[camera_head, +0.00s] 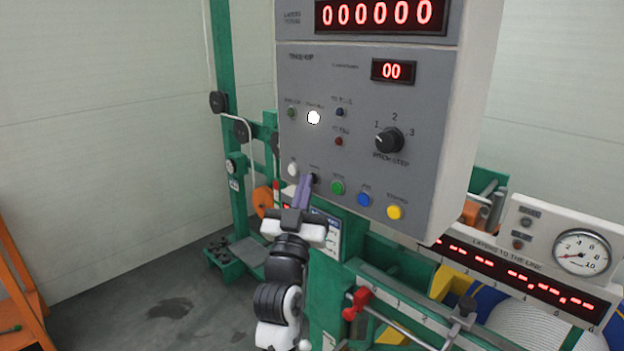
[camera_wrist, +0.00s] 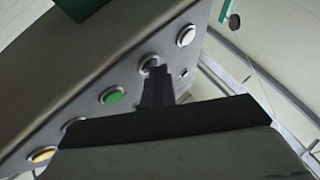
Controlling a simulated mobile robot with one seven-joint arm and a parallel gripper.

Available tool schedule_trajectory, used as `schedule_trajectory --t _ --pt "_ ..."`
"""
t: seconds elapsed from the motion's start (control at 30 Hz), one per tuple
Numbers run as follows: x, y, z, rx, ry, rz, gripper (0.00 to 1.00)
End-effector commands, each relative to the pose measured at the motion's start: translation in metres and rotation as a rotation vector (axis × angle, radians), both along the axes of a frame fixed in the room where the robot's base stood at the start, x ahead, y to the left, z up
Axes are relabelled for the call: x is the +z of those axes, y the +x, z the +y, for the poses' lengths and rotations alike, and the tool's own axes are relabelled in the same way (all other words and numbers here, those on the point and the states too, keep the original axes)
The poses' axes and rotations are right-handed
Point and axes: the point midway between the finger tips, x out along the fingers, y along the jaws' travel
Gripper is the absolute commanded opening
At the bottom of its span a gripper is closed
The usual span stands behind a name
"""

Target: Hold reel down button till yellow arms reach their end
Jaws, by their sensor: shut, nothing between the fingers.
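The grey control panel (camera_head: 330,80) carries a lower row of buttons. A dark button (camera_head: 316,178) sits between the white button (camera_head: 292,169) and the green button (camera_head: 337,187); its label is too small to read. My gripper (camera_head: 308,179) is shut and empty, its tips at the dark button. In the wrist view the fingertips (camera_wrist: 155,70) overlap this button's ring (camera_wrist: 146,62); whether it is pressed in cannot be told. Yellow parts (camera_head: 441,282) show at the lower right beside the reel (camera_head: 530,325), partly hidden by the green frame.
A blue button (camera_head: 364,199), a yellow button (camera_head: 394,212) and a black rotary knob (camera_head: 388,141) are on the same panel. A lit white button (camera_head: 313,117) is above. A red handle (camera_head: 357,303) and rail stand right of my arm. Open floor lies left.

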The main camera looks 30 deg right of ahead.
Motion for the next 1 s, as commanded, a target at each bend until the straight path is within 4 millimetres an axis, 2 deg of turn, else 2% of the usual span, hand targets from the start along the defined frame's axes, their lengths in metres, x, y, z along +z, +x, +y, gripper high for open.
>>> schedule_trajectory --t 0.57,1.0 --pt "-0.001 0.0 0.0 -0.001 0.0 0.001 0.0" --pt "0.0 -0.006 0.015 0.0 0.0 0.0 0.0"
